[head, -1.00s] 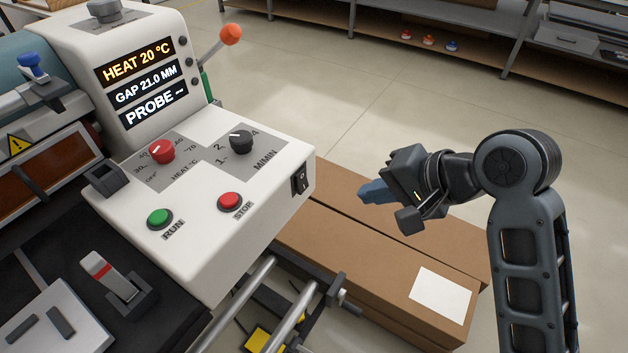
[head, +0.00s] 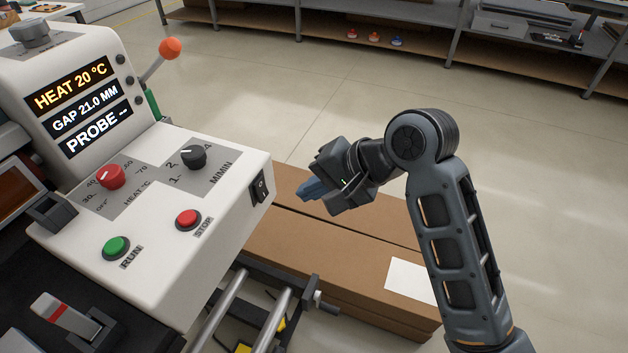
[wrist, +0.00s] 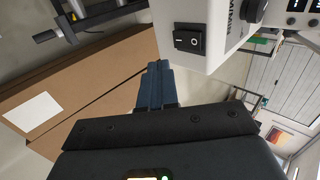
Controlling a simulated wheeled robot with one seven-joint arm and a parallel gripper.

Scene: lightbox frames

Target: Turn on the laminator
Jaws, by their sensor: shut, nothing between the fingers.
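The laminator's white control box (head: 150,215) fills the left of the head view. Its lit display (head: 85,105) reads HEAT 20 °C, GAP 21.0 MM and PROBE --. A black rocker switch (head: 261,186) is on the box's right side face; it also shows in the wrist view (wrist: 188,40), marked with a line and a circle. A green RUN button (head: 117,247), a red STOP button (head: 188,219), a red heat knob (head: 110,176) and a black speed knob (head: 193,157) are on top. My gripper (head: 308,188) is shut and empty, right of the switch and apart from it.
Brown cardboard boxes (head: 330,255) with a white label lie on the floor below my gripper. Metal rails (head: 265,315) stick out below the control box. An orange-tipped lever (head: 169,48) stands behind the display. Open floor lies behind, up to the shelves (head: 400,50).

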